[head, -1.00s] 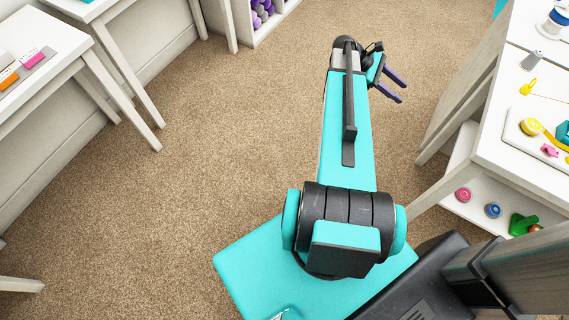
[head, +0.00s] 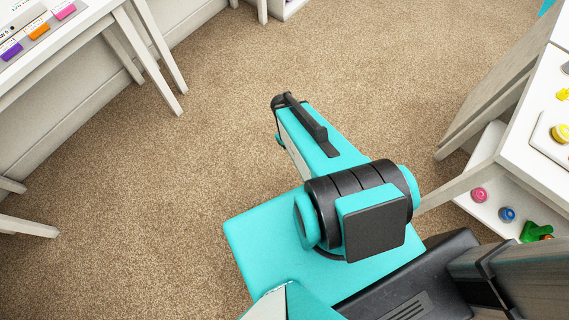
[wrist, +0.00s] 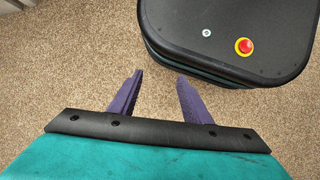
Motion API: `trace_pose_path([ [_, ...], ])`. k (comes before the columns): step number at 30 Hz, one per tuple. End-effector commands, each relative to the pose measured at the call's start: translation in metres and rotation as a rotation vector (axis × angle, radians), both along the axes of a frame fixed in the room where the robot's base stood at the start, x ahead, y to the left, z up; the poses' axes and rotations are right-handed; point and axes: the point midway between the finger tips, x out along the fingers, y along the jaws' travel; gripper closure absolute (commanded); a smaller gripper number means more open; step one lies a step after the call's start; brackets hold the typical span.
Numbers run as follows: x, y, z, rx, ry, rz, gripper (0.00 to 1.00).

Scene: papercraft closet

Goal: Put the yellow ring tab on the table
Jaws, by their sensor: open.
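A small yellow piece (head: 563,94), which looks like the yellow ring tab, lies on the white table (head: 535,150) at the right edge of the head view, partly cut off by the frame. My gripper (wrist: 158,80) shows in the wrist view with its two purple fingers apart and nothing between them. It is over bare carpet, away from the table. In the head view the gripper is hidden behind my arm.
A yellow round item (head: 560,133) sits on the same table. Another white table (head: 90,28) with coloured labels stands at upper left. The carpet between is clear.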

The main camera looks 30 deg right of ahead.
Motion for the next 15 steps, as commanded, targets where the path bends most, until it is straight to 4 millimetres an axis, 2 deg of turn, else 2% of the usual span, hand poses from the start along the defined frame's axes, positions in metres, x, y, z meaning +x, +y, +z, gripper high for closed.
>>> trace_pose_path([
  [1,-0.012,0.021,-0.005,0.015,0.000,-0.022,0.56],
  [3,-0.025,0.047,-0.012,0.034,0.001,-0.065,0.56],
  [6,-0.041,0.077,-0.020,0.054,0.002,-0.124,0.56],
  [10,-0.056,0.101,-0.026,0.068,0.008,-0.176,0.56],
  [15,-0.062,0.111,-0.028,0.073,0.012,-0.202,0.56],
])
